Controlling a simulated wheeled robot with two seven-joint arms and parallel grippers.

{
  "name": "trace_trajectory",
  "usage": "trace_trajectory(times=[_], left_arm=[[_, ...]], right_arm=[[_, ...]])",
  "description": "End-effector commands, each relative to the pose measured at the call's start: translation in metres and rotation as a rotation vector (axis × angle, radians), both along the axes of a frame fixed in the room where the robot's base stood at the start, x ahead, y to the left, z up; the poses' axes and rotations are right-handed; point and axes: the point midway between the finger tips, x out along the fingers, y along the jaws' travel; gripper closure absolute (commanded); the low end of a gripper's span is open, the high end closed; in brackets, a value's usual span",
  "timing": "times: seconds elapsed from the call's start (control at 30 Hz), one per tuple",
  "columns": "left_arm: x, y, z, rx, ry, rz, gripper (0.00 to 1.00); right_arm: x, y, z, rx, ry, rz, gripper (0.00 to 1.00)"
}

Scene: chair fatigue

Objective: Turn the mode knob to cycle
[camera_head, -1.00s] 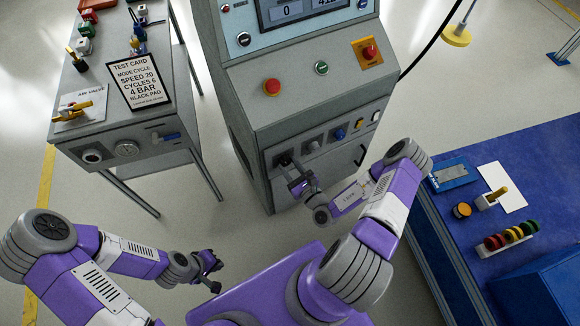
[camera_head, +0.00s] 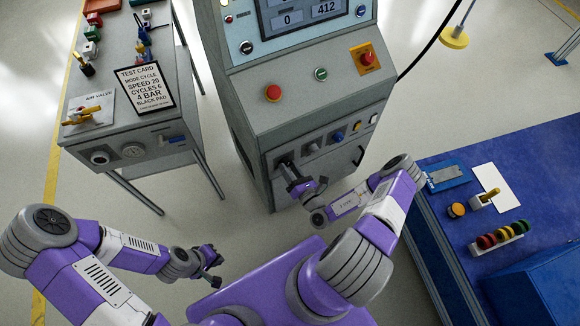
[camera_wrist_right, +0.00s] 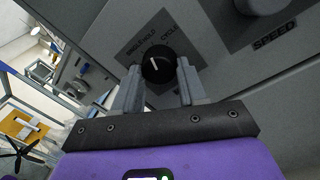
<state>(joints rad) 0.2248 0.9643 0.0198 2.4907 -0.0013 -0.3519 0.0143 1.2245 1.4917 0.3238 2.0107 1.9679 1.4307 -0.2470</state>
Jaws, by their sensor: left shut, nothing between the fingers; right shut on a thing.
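The mode knob (camera_wrist_right: 157,68) is black with a white pointer line, on the grey panel of the machine (camera_head: 310,120). In the right wrist view its pointer leans up and slightly left, toward the HOLD lettering; the CYCLE label (camera_wrist_right: 169,28) is to the right of that. My right gripper (camera_head: 290,172) is at the lower left of the machine's front, its fingers (camera_wrist_right: 160,84) on either side of the knob and shut on it. In the head view the gripper hides the knob. My left gripper (camera_head: 216,262) is shut and empty, low over the floor, away from the machine.
Right of the knob is a row of controls, including a blue knob (camera_head: 337,137). A red button (camera_head: 273,93) sits on the slope above. The test card (camera_head: 145,88) lies on the left bench; a blue table (camera_head: 465,235) stands at right.

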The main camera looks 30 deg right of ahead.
Motion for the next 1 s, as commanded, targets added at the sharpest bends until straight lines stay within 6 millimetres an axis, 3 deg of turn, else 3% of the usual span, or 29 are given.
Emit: trace_trajectory(times=[0.5, 1.0], left_arm=[[0.0, 0.0, 0.013, 0.0, 0.0, 0.0, 1.0], [0.0, 0.0, 0.015, 0.0, 0.0, 0.0, 1.0]], right_arm=[[0.0, 0.003, 0.0, 0.468, -0.012, -0.001, 0.89], [0.0, 0.003, 0.0, 0.695, -0.016, 0.002, 0.89]])
